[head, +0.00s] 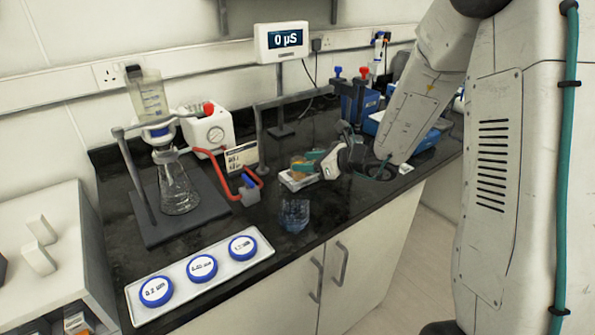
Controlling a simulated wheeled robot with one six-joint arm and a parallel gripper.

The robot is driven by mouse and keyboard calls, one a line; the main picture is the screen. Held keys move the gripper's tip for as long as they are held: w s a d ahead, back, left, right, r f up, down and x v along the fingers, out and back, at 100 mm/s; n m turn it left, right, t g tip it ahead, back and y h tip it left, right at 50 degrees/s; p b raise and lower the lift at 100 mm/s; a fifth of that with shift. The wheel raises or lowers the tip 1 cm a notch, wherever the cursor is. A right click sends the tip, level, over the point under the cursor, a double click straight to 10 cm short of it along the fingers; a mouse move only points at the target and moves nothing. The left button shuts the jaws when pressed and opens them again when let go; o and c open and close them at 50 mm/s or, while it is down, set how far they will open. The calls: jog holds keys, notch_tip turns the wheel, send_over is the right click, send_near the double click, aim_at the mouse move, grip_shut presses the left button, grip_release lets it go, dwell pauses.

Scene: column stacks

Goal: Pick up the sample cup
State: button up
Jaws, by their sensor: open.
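A small clear bluish cup (294,215), which looks like the sample cup, stands upright on the black worktop (225,262) near its front edge. My gripper (313,163) is open, above the worktop, behind and slightly right of the cup. It is apart from the cup and nothing shows held in it. The fingertips are small in this view and overlap a small orange and green item behind them.
A white tray (187,303) with three blue-rimmed discs lies front left of the cup. A filter stand with a glass flask (178,185) stands at left. A red hose (225,180) and clamp lie left of the cup. A meter reading 0 µS (281,42) stands behind. Worktop around the cup is mostly clear.

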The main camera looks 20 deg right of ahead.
aim_at(293, 161)
jog(key=shift+x, duration=1.5)
jog(key=shift+a, duration=0.1)
jog(key=c, duration=0.8)
jog(key=shift+o, duration=0.2)
jog(key=shift+r, duration=0.1)
